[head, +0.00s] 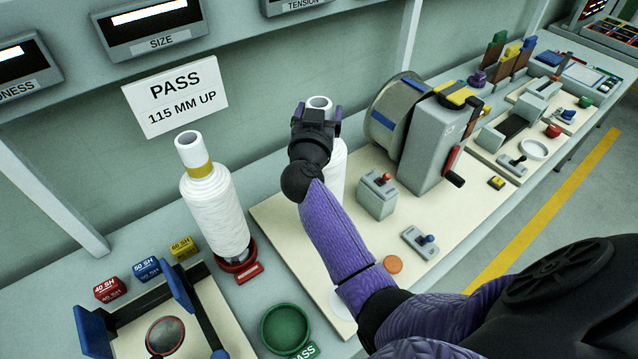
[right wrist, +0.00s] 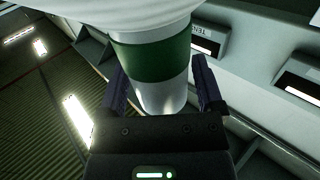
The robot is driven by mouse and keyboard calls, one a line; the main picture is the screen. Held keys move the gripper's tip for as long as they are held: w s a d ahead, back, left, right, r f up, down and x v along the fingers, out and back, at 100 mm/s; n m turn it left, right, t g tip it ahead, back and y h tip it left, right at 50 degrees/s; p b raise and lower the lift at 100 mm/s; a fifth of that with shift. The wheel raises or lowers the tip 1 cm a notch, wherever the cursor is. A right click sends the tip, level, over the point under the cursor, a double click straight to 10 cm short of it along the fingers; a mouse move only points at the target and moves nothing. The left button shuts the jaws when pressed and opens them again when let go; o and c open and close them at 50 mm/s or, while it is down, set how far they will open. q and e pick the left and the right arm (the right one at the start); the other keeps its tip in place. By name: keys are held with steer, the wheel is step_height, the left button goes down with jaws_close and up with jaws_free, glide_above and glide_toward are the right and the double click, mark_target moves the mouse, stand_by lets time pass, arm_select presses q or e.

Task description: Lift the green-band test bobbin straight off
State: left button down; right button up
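The green-band test bobbin shows its dark green band (right wrist: 152,56) and white tube end in the right wrist view, with white yarn beyond. In the head view its white yarn body (head: 337,165) stands upright at the board, mostly behind my right arm. My right gripper (head: 318,117) is at the top of this bobbin, its fingers on either side of the tube. In the right wrist view the fingers (right wrist: 163,88) straddle the tube near the band, with narrow gaps seeming to show beside it. The bobbin's base is hidden. My left gripper is not in view.
A yellow-band bobbin (head: 214,207) stands on a red holder to the left. A grey winder with a drum (head: 394,118) stands close on the right. A grey box with a red knob (head: 377,196) and a green PASS dish (head: 285,328) are nearer. A PASS sign (head: 176,95) is behind.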

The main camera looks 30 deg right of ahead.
jaws_close()
steer(key=shift+r, duration=0.15)
step_height(320, 180, up, 12)
steer(key=p, duration=0.8)
steer(key=shift+p, duration=0.3)
